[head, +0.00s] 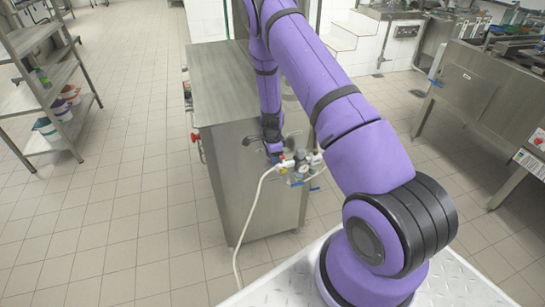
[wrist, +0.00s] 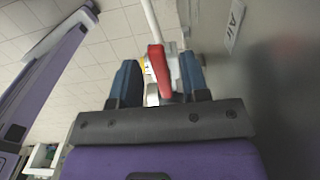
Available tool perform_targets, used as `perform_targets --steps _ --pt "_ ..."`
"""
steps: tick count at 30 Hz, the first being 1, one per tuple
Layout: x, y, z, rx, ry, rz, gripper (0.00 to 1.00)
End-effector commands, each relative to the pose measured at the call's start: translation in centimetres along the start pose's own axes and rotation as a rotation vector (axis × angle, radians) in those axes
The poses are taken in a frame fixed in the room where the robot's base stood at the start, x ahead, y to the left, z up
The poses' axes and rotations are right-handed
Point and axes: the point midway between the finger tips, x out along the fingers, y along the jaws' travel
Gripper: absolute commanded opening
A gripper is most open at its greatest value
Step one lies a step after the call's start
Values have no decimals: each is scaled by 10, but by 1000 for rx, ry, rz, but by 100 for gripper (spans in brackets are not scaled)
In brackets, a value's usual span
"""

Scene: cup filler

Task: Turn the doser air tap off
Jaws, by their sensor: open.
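The air tap's red lever (wrist: 158,70) shows in the wrist view, long and narrow, pointing down the picture toward my gripper. My gripper (wrist: 160,63) is open, with one dark blue fingertip on each side of the lever; I cannot tell if either touches it. A white pipe or hose runs up behind the lever. In the head view, my gripper (head: 274,151) is at the steel cabinet's side, next to a cluster of air fittings (head: 298,168) with a gauge. The tap lever is mostly hidden there. An "Air" label (wrist: 235,25) is on the steel panel.
The steel cabinet (head: 225,85) stands close beside my arm. A white hose (head: 252,205) hangs from the fittings to the floor. A red knob (head: 194,137) is on the cabinet's left side. Shelving (head: 40,80) stands at left, a steel machine (head: 480,80) at right. The tiled floor at left is clear.

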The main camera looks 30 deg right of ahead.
Motion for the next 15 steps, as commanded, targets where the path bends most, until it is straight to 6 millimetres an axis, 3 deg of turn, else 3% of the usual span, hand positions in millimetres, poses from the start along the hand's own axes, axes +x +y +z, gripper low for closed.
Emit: perform_targets --steps 1,6,15 --pt "0 0 0 0 0 0 37" --pt "0 0 0 0 0 0 0" --pt "0 1 0 -19 0 0 0"
